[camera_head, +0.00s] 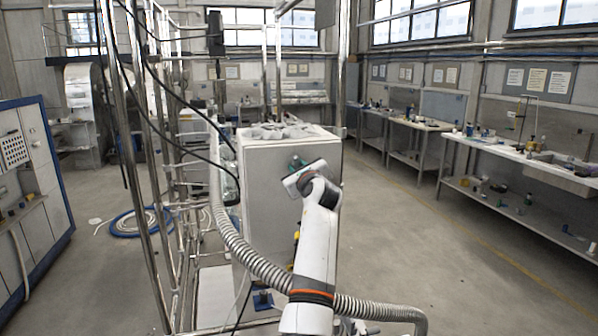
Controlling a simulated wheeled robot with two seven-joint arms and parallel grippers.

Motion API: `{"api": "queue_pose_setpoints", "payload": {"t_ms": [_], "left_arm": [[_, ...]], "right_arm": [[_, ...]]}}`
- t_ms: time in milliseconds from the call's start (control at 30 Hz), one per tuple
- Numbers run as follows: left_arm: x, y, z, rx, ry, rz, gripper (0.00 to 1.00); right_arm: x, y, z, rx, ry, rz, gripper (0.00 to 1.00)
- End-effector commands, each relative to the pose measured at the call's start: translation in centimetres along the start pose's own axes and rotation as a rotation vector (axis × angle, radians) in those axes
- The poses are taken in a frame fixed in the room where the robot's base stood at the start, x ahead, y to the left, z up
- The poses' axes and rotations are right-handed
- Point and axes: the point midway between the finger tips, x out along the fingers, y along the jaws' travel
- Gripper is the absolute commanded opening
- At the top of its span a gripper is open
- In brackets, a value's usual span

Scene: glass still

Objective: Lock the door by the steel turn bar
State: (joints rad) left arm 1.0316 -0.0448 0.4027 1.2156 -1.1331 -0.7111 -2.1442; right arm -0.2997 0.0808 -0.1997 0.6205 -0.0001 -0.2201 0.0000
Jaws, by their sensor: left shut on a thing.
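The grey-white cabinet (270,190) stands upright in the middle of the view, and its front face, the door, looks shut. My left arm reaches up from the bottom to the upper part of this face. My left gripper (300,172) is at the door, shut on what seems to be the steel turn bar. The bar itself is hidden behind the gripper, so its angle cannot be told. A small teal piece shows just above the gripper. My right gripper is not in view.
A ribbed grey hose (262,268) runs down past the cabinet and behind my arm. Steel frame poles (150,190) and black cables stand close on the left. Workbenches (520,155) line the right wall. The floor to the right is clear.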

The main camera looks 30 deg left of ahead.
Motion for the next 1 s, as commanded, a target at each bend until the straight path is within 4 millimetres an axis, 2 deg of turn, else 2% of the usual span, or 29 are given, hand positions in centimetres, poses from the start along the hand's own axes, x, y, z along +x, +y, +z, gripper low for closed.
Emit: {"api": "queue_pose_setpoints", "payload": {"t_ms": [33, 100, 300, 400, 667, 767, 1000], "left_arm": [[0.0, -0.2, 0.4, -0.089, 0.002, 0.0, 0.0], [0.0, -0.2, 0.5, -0.224, 0.002, 0.001, 0.0], [0.1, -0.2, 0.3, -0.545, 0.001, 0.0, 0.0], [0.1, -0.1, 0.2, -0.613, 0.0, -0.001, 0.0], [0.1, 0.0, 0.1, -0.623, -0.001, -0.001, 0.0], [0.1, -0.1, 0.2, -0.674, -0.001, 0.0, 0.0], [0.1, -0.2, 0.4, -1.096, 0.0, 0.001, 0.0]], "right_arm": [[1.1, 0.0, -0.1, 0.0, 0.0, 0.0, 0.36], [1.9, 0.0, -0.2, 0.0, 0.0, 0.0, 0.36], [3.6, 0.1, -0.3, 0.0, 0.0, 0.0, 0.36], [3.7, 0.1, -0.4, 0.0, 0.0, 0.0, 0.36], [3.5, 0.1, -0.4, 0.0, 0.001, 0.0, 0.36], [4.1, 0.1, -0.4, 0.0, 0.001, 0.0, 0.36], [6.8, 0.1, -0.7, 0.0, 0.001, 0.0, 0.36]]}}
